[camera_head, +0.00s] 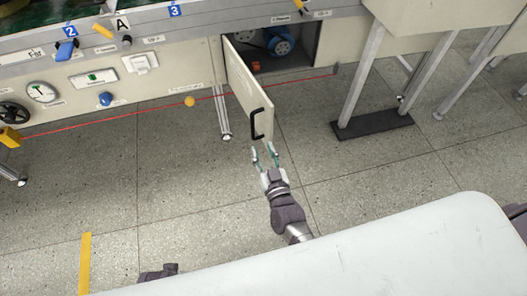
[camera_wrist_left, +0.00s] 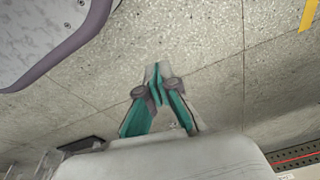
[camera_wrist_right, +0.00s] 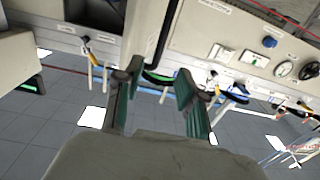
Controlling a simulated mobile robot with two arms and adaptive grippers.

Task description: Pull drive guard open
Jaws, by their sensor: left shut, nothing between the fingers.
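The drive guard (camera_head: 247,92) is a pale hinged door on the machine front. It stands swung out, with the compartment behind it uncovered and a blue motor (camera_head: 280,43) inside. A black bar handle (camera_head: 255,124) is on its free end. My right gripper (camera_head: 263,153) is open just in front of the handle, fingers spread. In the right wrist view the guard (camera_wrist_right: 142,28) and its dark handle (camera_wrist_right: 166,35) lie ahead of the open fingers; they look apart from it. My left gripper (camera_wrist_left: 158,85) is shut and empty above the floor, away from the guard.
The machine front carries gauges, knobs and a blue button (camera_head: 105,99). A machine leg (camera_head: 222,115) stands left of the guard; a dark foot plate (camera_head: 372,125) lies to the right. The floor around my right gripper is clear. A yellow floor strip (camera_head: 85,262) is at lower left.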

